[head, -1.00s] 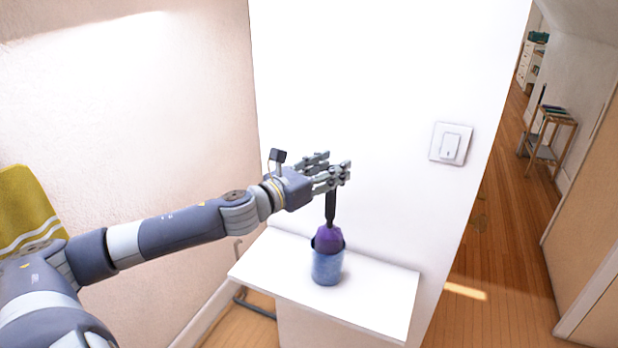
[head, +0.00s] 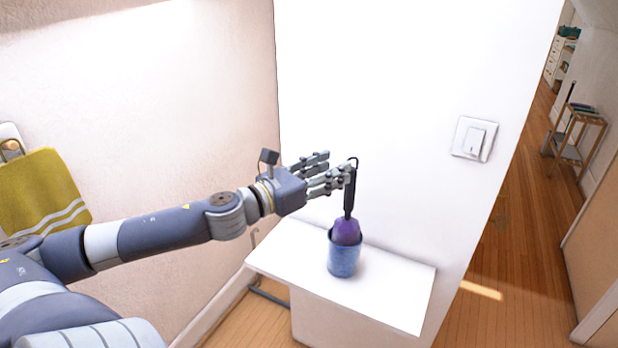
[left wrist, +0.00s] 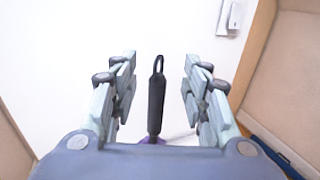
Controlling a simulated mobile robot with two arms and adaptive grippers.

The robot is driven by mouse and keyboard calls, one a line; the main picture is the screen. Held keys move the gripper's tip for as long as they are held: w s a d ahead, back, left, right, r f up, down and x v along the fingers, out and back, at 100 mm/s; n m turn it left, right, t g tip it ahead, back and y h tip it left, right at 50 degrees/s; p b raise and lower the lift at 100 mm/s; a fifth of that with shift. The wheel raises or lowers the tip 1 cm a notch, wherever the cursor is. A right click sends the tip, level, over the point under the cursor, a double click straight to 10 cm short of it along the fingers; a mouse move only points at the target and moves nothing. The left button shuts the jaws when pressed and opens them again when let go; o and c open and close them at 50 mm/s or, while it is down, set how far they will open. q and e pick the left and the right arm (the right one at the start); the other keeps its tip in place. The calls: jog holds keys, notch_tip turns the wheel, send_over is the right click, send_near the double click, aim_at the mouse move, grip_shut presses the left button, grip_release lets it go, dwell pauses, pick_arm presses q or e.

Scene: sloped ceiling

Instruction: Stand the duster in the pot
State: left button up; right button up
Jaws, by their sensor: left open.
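The duster (head: 347,230) stands nearly upright in the blue pot (head: 344,262), its purple head partly inside the rim and its black handle with a loop pointing up. The pot stands on a white shelf. My left gripper (head: 340,172) is open beside the upper handle, just to its left in the head view. In the left wrist view the black handle (left wrist: 156,105) shows between the two open fingers (left wrist: 158,85), with a clear gap on both sides. The lower part of the duster head is hidden in the pot. My right gripper is not in view.
The white shelf (head: 395,290) has free room right of the pot. A white wall with a light switch (head: 474,138) rises behind it. A yellow towel (head: 42,190) hangs at the left. A small wooden stand (head: 578,130) is far off at the right.

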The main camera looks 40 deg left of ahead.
pick_arm(q)
jog(key=shift+s+a, duration=0.2)
jog(key=shift+s, duration=1.1)
jog(key=shift+s+a, duration=0.2)
jog(key=shift+s, duration=1.05)
jog(key=shift+a, duration=0.1)
